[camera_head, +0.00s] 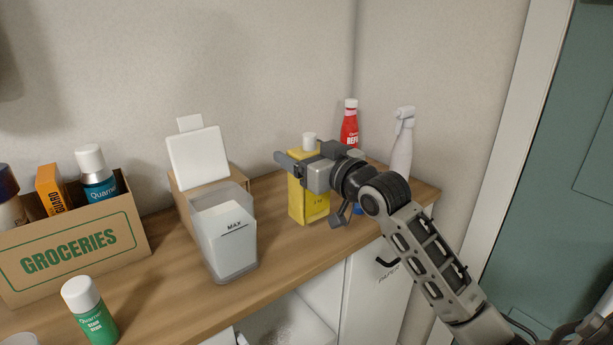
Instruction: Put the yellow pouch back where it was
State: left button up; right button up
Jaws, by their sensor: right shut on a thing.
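The yellow pouch (308,206) stands upright on or just above the wooden counter, toward its right part; I cannot tell whether its base touches the wood. My right gripper (311,188) reaches in from the right and is shut on the pouch, covering part of its upper right side. My left gripper is not in view.
Behind the pouch are a white-capped item (309,141), a red bottle (349,128) and a white spray bottle (402,148). To the left stand a clear container marked MAX (238,262), a groceries box (75,249) and a green bottle (95,323). Bare counter (275,235) lies between container and pouch.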

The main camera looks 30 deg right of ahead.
aim_at(305, 208)
jog(key=shift+w+d+f, duration=0.15)
jog(key=shift+w+f, duration=0.05)
jog(key=shift+f, duration=0.55)
jog(key=shift+w+d+f, duration=0.15)
jog(key=shift+d+f, duration=0.05)
jog(key=shift+f, duration=0.5)
jog(key=shift+w+d+f, duration=0.15)
jog(key=shift+w+f, duration=0.05)
jog(key=shift+f, duration=0.7)
jog(key=o, duration=2)
jog(key=shift+f, duration=0.2)
jog(key=shift+o, duration=0.2)
jog(key=shift+r, duration=0.1)
